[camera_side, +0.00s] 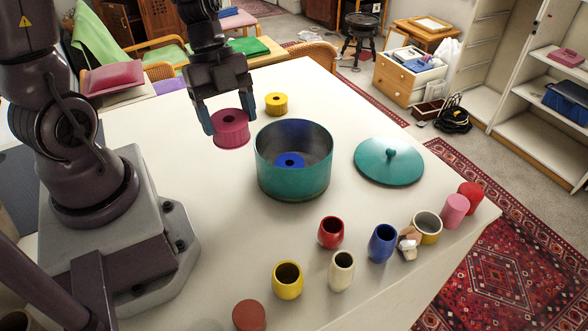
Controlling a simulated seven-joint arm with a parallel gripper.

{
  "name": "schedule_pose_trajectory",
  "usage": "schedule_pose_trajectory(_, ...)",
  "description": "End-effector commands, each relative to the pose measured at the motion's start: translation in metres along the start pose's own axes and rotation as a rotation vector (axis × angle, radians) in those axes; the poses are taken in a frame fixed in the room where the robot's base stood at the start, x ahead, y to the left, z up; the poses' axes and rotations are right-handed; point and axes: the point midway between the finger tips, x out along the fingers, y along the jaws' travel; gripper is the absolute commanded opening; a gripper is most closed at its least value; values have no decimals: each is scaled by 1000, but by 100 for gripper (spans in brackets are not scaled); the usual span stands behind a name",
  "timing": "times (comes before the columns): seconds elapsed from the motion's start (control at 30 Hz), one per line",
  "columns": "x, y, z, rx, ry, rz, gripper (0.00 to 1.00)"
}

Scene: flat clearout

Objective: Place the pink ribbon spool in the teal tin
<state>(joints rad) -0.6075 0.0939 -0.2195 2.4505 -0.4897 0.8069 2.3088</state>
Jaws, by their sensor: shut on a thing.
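The pink ribbon spool (231,131) is a dark pink cylinder with a hole in its top. My gripper (229,120) is shut on it, one finger on each side. The spool is just left of the teal tin (291,180); I cannot tell how far above the table it is. The tin is open and round, and a blue spool (289,162) lies inside it. The tin's teal lid (389,162) with a knob lies on the table to its right.
A yellow spool (276,103) stands behind the tin. Several cups, including a red one (331,232), a blue one (382,243) and a yellow one (288,279), stand in front. Pink (454,210) and red (470,195) cylinders are near the right edge.

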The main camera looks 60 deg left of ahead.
Motion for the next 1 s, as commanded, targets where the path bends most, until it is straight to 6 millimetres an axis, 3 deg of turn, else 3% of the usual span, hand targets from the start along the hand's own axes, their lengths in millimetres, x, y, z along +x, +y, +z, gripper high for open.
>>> schedule_pose_trajectory(0.17, 11, -26, 6, 34, 4, 17, 44)
schedule_pose_trajectory(0.43, 36, -93, 24, 32, 1, 15, 44)
schedule_pose_trajectory(0.6, 64, -117, 38, 29, 2, 15, 44)
schedule_pose_trajectory(1.0, 101, -138, 56, 26, 1, 15, 44)
